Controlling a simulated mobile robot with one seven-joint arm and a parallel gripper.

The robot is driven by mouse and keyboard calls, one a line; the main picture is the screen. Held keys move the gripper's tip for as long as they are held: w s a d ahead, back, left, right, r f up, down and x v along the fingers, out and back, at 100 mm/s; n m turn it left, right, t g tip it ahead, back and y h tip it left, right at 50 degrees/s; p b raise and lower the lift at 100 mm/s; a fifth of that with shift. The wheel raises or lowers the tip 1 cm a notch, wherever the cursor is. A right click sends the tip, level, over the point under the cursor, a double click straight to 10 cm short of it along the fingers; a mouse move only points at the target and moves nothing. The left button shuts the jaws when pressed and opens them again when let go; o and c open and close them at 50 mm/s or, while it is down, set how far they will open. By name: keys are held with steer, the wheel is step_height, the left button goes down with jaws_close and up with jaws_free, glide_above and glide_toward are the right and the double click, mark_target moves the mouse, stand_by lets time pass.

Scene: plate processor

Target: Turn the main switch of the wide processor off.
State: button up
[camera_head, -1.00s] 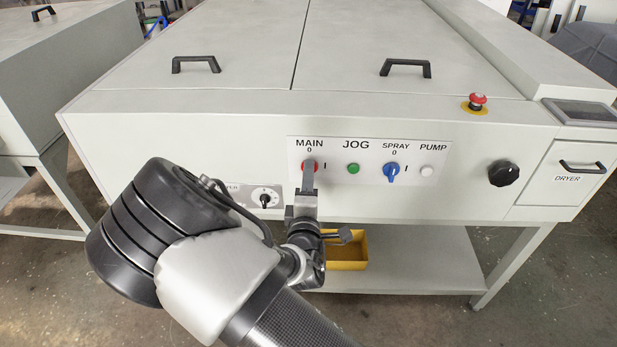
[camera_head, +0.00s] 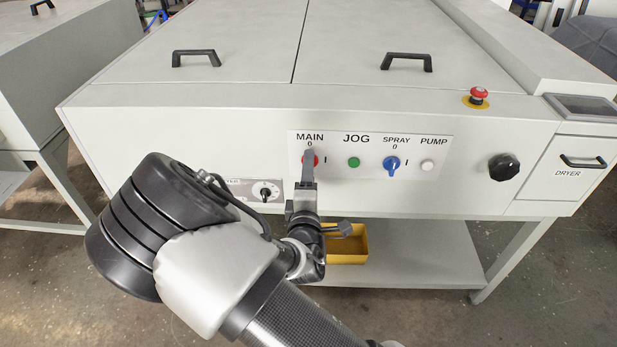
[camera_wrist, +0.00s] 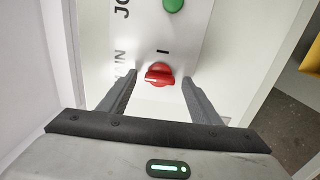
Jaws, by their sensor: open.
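The wide processor's (camera_head: 230,110) front panel carries the red MAIN switch (camera_head: 316,161), partly hidden behind my gripper (camera_head: 309,155) in the head view. In the wrist view the red switch (camera_wrist: 158,75) shows between the two dark fingertips of my gripper (camera_wrist: 158,84). The fingers are open, one on each side of the knob, with gaps visible. The knob's grip bar lies roughly left to right in the wrist view, across the direction of the "I" mark just above it. I cannot tell for sure which end is the pointer.
A green JOG button (camera_head: 354,162), blue SPRAY knob (camera_head: 392,163) and white PUMP button (camera_head: 427,166) sit to the right. A small black knob (camera_head: 265,194) is at lower left. A yellow bin (camera_head: 347,245) stands on the shelf below. Another processor (camera_head: 50,90) is at left.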

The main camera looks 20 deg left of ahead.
steer(key=v, duration=1.7)
steer(key=shift+s+p, duration=0.25)
steer(key=shift+p, duration=0.05)
steer(key=shift+a, duration=0.1)
